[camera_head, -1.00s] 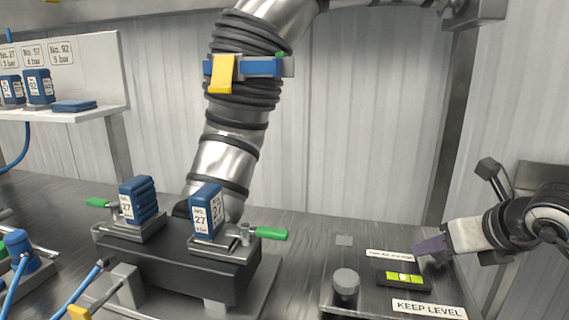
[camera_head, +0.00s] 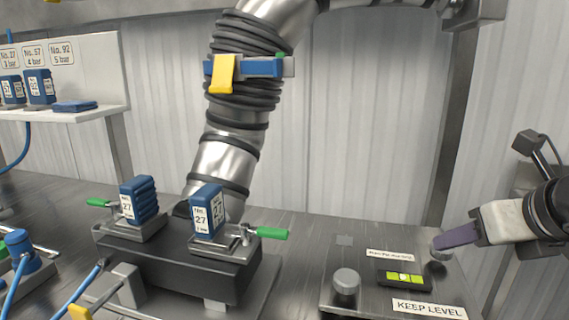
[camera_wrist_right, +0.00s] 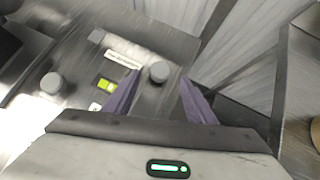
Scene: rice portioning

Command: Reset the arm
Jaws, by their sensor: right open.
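My right gripper (camera_head: 447,242) comes in from the right in the head view, above the right end of the level plate. In the right wrist view its two purple fingers (camera_wrist_right: 158,100) are spread apart with nothing between them. A grey round knob (camera_wrist_right: 159,72) shows just beyond the fingers in that view. In the head view this knob (camera_head: 441,252) is partly hidden by the fingertips; I cannot tell whether they touch. My left gripper is not in view.
The level plate (camera_head: 380,304) carries a green bubble level (camera_head: 403,278), another knob (camera_head: 346,282) and a "KEEP LEVEL" label. Two blue No. 27 blocks (camera_head: 208,213) sit in a black fixture (camera_head: 175,262) with green-handled clamps. A large ribbed metal pipe (camera_head: 225,160) stands behind. A shelf (camera_head: 75,114) is at left.

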